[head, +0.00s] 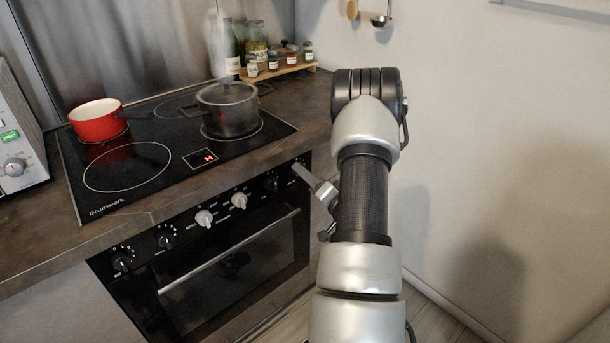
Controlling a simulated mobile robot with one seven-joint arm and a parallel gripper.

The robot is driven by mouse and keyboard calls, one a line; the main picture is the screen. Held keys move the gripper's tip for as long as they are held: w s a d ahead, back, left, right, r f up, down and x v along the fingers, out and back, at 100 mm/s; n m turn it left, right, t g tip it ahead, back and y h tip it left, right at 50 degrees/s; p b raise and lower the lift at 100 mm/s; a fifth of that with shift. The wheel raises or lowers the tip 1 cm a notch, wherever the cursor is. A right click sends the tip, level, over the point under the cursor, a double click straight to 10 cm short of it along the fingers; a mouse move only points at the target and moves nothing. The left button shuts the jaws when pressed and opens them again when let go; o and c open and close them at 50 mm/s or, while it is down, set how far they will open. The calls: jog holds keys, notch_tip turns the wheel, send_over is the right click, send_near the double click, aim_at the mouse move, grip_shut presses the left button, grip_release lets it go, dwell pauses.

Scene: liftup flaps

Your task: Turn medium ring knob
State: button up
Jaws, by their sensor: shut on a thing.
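The oven's control panel (186,228) runs along the front below the cooktop. It carries black knobs (122,263) at the left, two white knobs (239,200) in the middle and a black knob (270,184) right of them. I cannot tell which one is the medium ring knob; the labels are too small to read. My gripper (298,169) is at the right end of the panel, shut on the rightmost knob, which is mostly hidden behind the fingers.
A black cooktop (125,168) holds a red saucepan (97,122) and a grey lidded pot (228,110). The oven door handle (230,250) sits below the knobs. A spice rack (278,72) stands at the back. A wall (500,150) is close on the right.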

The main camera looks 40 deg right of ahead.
jog(key=o, duration=1)
jog(key=s, duration=0.5)
jog(key=s+p, duration=0.1)
jog(key=s, duration=1.1)
jog(key=shift+s+a+p, duration=0.25)
jog(key=shift+a+p, duration=0.05)
jog(key=shift+a, duration=0.05)
